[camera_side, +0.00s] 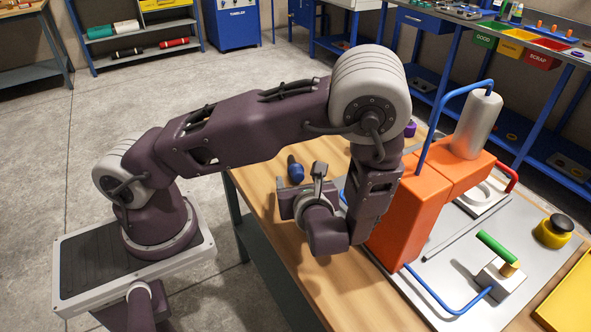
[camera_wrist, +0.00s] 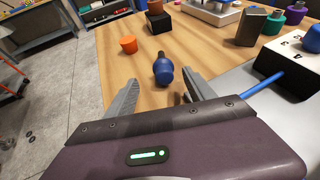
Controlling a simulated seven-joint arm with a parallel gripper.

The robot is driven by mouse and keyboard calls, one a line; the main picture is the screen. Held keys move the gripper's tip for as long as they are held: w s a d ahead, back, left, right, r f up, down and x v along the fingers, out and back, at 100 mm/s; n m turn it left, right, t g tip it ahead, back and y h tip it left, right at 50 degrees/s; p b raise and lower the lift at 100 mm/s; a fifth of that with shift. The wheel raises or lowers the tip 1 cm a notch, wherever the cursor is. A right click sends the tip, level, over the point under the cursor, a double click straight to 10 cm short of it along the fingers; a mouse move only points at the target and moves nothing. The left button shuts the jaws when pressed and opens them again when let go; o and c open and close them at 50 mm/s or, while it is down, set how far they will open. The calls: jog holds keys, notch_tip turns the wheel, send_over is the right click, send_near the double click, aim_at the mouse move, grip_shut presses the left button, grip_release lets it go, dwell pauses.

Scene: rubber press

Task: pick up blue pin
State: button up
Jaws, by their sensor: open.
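The blue pin (camera_wrist: 163,73) stands out on the wooden table in the wrist view, with a rounded blue body and a dark narrow end pointing away. I cannot tell whether it is upright or lying. It also shows in the side view (camera_side: 296,173), just beyond my gripper. My gripper (camera_wrist: 162,80) is open and empty in the wrist view. The pin appears between and ahead of its two grey fingers, with gaps on both sides. In the side view my gripper (camera_side: 312,185) is low over the table, partly hidden by my wrist.
An orange plug (camera_wrist: 128,45) sits left beyond the pin. A black block (camera_wrist: 158,22) is farther back. A black-and-white numbered block (camera_wrist: 292,60) and a blue rod (camera_wrist: 262,86) are at right. The orange press (camera_side: 410,215) stands right of my arm. The table's left edge is close.

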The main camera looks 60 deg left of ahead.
aim_at(298, 176)
jog(key=x, duration=0.5)
jog(key=shift+w+d+f, duration=0.15)
jog(key=shift+w, duration=0.15)
grip_shut()
